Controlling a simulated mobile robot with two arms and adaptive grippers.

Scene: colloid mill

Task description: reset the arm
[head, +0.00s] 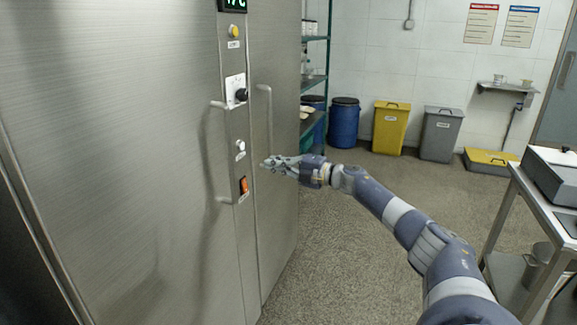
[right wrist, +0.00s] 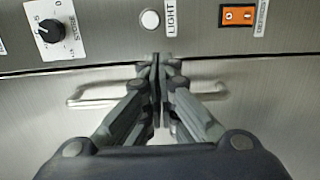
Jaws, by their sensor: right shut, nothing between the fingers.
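My right arm (head: 400,217) reaches in from the lower right toward the steel cabinet (head: 120,150). My right gripper (head: 266,163) is shut and empty, in front of the right door's handle side. In the right wrist view its closed fingertips (right wrist: 156,62) point at the control strip, just below the white LIGHT button (right wrist: 150,19). A door handle (right wrist: 92,95) shows partly behind the fingers. Whether the fingertips touch the cabinet I cannot tell. My left gripper is not in view.
The strip carries a black knob (head: 241,95) and an orange switch (head: 244,186). Two vertical handles flank it. A steel trolley (head: 518,215) stands at right. Blue drums (head: 343,122), a yellow bin (head: 390,128) and a grey bin (head: 440,133) line the back wall. The middle floor is clear.

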